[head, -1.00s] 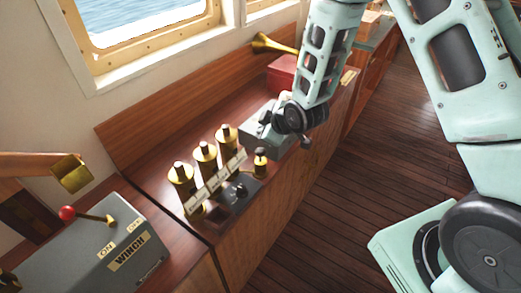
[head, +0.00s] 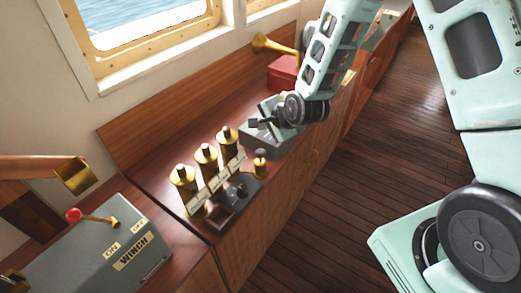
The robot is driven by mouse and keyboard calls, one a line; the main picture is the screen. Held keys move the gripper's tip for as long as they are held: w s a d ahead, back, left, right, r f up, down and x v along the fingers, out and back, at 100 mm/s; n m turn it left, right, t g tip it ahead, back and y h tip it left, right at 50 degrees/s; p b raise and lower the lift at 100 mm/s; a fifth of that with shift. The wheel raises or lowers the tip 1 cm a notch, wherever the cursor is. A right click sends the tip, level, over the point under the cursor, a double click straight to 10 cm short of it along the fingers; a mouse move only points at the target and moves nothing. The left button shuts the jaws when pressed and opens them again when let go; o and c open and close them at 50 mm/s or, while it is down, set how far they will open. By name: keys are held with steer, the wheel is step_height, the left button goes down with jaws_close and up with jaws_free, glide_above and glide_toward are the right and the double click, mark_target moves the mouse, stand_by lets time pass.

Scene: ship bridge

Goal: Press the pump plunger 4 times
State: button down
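Three brass cylinders with dark tops and pale labels, the front one (head: 184,181) nearest, stand in a row on the wooden console. I cannot tell for sure which one is the pump plunger. My gripper (head: 257,121) is small and dark at the end of my arm, over the grey box (head: 262,139) behind the small brass fitting. It appears apart from the brass pieces. Its fingers are too small and dark to tell open from shut.
A grey winch box (head: 105,245) with a red-knobbed lever (head: 73,215) stands at the front left. A dark panel with a knob (head: 238,190) lies beside the cylinders. A red box (head: 284,70) and a brass horn (head: 265,43) are farther back. The plank floor (head: 330,210) is clear.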

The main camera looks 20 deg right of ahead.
mark_target(263, 153)
steer(key=m, duration=0.6)
steer(key=r+m, duration=0.1)
steer(key=m, duration=0.2)
steer(key=shift+r+p, duration=0.1)
steer(key=shift+p, duration=0.2)
step_height(263, 153, down, 9)
steer(key=b, duration=0.6)
steer(key=shift+r+b, duration=0.1)
steer(key=shift+b, duration=0.2)
stand_by(1.4)
steer(key=shift+f+b, duration=0.4)
